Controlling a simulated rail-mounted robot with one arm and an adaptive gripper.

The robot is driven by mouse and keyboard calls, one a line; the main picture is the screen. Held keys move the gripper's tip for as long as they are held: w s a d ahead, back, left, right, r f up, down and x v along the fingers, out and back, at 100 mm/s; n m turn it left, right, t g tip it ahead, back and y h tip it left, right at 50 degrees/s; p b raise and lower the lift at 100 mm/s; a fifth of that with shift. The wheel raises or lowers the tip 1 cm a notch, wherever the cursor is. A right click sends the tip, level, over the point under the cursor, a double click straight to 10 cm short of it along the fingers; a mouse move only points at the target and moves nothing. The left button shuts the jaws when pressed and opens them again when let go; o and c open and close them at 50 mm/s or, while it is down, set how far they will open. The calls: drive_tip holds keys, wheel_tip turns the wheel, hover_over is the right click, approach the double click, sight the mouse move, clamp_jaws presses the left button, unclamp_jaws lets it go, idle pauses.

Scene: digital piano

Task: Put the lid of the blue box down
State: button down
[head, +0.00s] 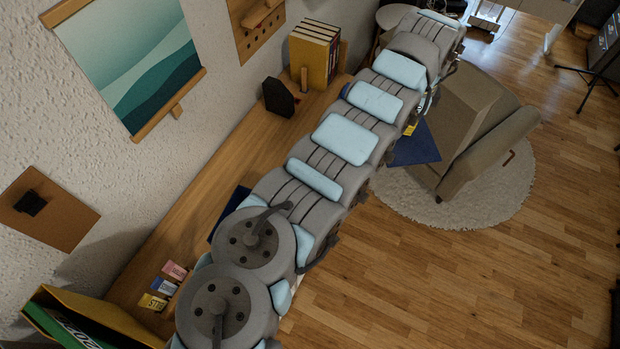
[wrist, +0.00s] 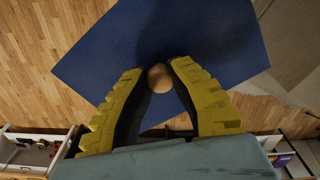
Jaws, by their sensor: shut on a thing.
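The blue lid (wrist: 210,40) is a flat square panel with a round wooden knob (wrist: 160,78). My gripper (wrist: 160,82) has yellow ridged fingers and is shut on this knob. In the head view the lid (head: 417,148) shows beside my arm, past the desk's edge, with the floor and rug behind it. The gripper is mostly hidden there; a little yellow (head: 410,129) shows. A dark blue shape (head: 228,213) lies on the desk behind my arm. It may be the blue box, but most of it is hidden.
The wooden desk (head: 205,185) runs along the wall. It holds yellow books (head: 313,60), a black block (head: 279,98) and small colored labels (head: 164,286). An armchair (head: 490,135) stands on a round rug (head: 470,210) near the lid. Open floor lies right of my arm.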

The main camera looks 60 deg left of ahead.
drive_tip(key=s+a+f+m+b, duration=0.7)
drive_tip(key=s+a+f+b, duration=0.3)
drive_tip(key=s+a+f, duration=1.25)
drive_tip(key=shift+s+a+f, duration=0.1)
drive_tip(key=shift+s+f, duration=0.05)
drive_tip(key=shift+f, duration=1.05)
drive_tip(key=shift+s+d+f, duration=0.1)
drive_tip(key=shift+s+f, duration=0.1)
drive_tip(key=shift+f, duration=1.05)
drive_tip(key=shift+s+a+f, duration=0.1)
drive_tip(key=shift+s+f, duration=0.05)
drive_tip(key=shift+f, duration=1.05)
drive_tip(key=c, duration=1)
unclamp_jaws()
